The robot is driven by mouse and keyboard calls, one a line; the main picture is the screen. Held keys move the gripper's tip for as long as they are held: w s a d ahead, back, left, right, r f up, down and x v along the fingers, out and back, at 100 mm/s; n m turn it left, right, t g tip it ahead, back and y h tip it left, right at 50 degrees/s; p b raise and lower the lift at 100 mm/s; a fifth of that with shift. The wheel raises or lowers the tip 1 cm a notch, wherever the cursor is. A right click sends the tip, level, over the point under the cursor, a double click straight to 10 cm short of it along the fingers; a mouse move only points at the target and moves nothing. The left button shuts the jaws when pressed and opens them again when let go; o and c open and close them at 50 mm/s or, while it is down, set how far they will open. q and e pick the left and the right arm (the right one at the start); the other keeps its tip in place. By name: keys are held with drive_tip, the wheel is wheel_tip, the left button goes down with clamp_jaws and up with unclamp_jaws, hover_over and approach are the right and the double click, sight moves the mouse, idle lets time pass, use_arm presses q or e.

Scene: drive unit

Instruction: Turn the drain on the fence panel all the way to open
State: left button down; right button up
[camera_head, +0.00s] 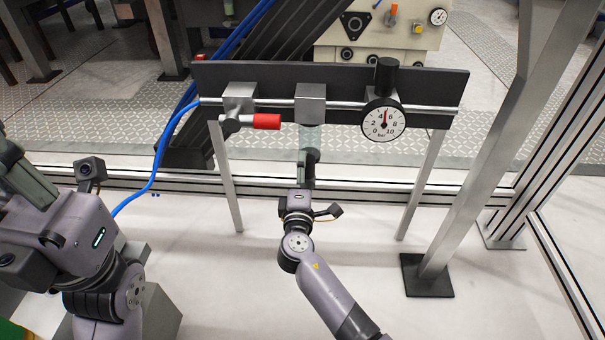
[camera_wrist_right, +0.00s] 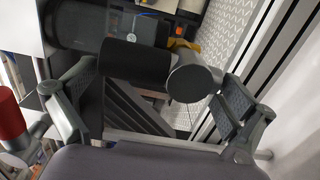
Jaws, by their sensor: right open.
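The fence panel (camera_head: 430,82) is a dark board carrying a horizontal metal pipe. A square metal block (camera_head: 310,103) sits mid-pipe. My right gripper (camera_head: 306,142) is just below and in front of this block, largely edge-on in the head view. In the right wrist view its two fingers (camera_wrist_right: 155,108) are spread apart. A dark T-shaped fitting, apparently the drain (camera_wrist_right: 192,82), shows between and beyond them, with a round grey end. I cannot tell whether the fingers touch it. My left gripper (camera_head: 20,172) is at the left edge, its fingertips unclear.
A red-handled valve (camera_head: 265,121) is left of the block, its handle pointing right; it also shows in the wrist view (camera_wrist_right: 10,118). A pressure gauge (camera_head: 383,122) on the right reads about 5 bar. A blue hose (camera_head: 152,170) hangs left. A metal post (camera_head: 470,180) stands right.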

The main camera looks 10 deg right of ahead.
drive_tip(key=v, duration=1.1)
drive_tip(key=shift+s, duration=0.3)
